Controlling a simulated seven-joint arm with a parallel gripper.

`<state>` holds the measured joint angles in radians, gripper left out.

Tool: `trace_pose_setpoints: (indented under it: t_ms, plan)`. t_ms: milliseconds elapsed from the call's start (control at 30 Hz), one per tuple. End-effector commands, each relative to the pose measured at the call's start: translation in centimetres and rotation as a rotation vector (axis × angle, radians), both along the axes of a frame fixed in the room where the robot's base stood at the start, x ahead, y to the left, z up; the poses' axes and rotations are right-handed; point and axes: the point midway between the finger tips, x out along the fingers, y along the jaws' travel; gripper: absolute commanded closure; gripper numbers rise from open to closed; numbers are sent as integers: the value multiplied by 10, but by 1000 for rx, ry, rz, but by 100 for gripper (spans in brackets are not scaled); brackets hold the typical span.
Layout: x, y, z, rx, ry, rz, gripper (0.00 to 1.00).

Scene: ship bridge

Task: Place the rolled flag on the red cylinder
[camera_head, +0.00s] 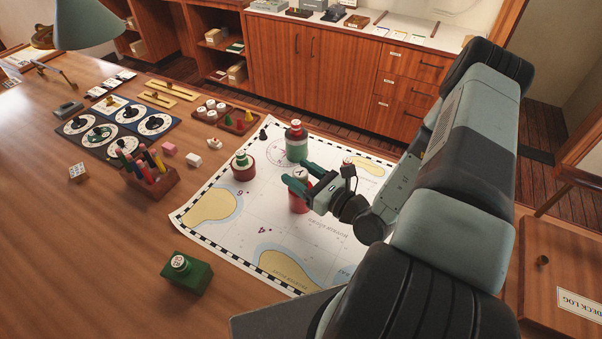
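A red cylinder (299,206) stands on the chart, partly hidden by my gripper. A small white-topped piece with a dark mark (299,174), which looks like a rolled flag, shows directly above it. My gripper (297,173) reaches in from the right with its fingers apart, one on each side of this piece. I cannot tell whether the fingers touch it, or whether it rests on the cylinder.
The chart (225,245) covers the table's middle. A pen holder (152,182), dial board (113,132) and divided tray (226,116) stand to its left. Another white-topped piece (347,161) is partly hidden behind my gripper.

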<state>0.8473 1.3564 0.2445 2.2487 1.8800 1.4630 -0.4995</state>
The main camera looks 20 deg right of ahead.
Motion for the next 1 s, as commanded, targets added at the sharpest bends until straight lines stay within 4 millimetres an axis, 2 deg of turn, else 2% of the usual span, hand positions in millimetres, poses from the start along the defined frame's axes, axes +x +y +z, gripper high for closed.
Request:
trace_pose_setpoints:
  t_ms: [67,400,467,800,1000]
  plan:
    - [0,0,0,0,0,0,31]
    - [0,0,4,-1,-1,0,31]
    - [-6,-5,3,-1,2,-3,31]
    - [-65,-41,3,0,2,-5,31]
    - [-92,-57,3,-1,1,-2,31]
